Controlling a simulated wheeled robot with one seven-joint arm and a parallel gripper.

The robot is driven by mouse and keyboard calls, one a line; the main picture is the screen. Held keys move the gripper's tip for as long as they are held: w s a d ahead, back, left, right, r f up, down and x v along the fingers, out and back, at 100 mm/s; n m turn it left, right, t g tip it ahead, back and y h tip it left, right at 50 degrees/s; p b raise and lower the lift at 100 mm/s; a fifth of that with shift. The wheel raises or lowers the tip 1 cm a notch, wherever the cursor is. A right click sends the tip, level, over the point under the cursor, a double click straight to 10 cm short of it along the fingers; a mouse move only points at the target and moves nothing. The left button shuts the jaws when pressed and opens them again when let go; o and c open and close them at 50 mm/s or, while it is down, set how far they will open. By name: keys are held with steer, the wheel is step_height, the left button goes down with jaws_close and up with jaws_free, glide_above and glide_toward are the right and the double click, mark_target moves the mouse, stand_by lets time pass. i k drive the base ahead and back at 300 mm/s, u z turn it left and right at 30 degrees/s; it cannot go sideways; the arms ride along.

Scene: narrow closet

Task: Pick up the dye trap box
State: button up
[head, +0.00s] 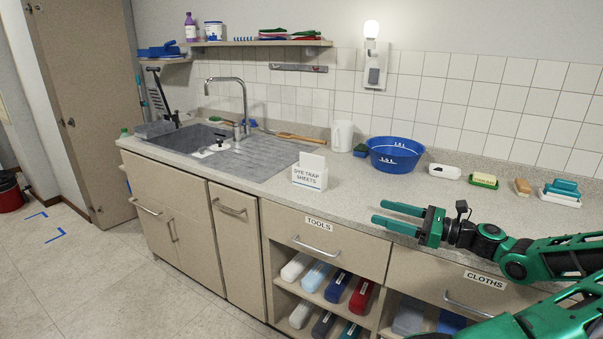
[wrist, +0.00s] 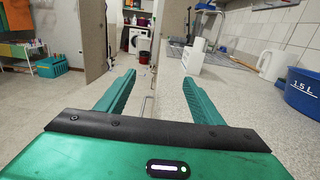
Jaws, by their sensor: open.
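The dye trap box (head: 310,177) is a small white box labelled "DYE TRAP SHEETS", with a white sheet standing up out of its top. It stands upright on the counter near the front edge, right of the sink. In the wrist view the white box (wrist: 192,60) is ahead, just beyond the right fingertip. My gripper (head: 388,214) is green, open and empty. It is over the counter's front edge, to the right of the box and apart from it, with its fingers pointing left towards the box. It also shows in the wrist view (wrist: 160,90).
A blue basin (head: 396,156) and a white jug (head: 342,136) stand behind on the counter (head: 400,190). The sink (head: 190,138) and its tap (head: 243,100) are left of the box. Soap and brushes line the back right. The counter between gripper and box is clear.

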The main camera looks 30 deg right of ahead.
mark_target(305, 178)
steer(key=u, duration=0.05)
steer(key=i, duration=1)
steer(key=u, duration=0.2)
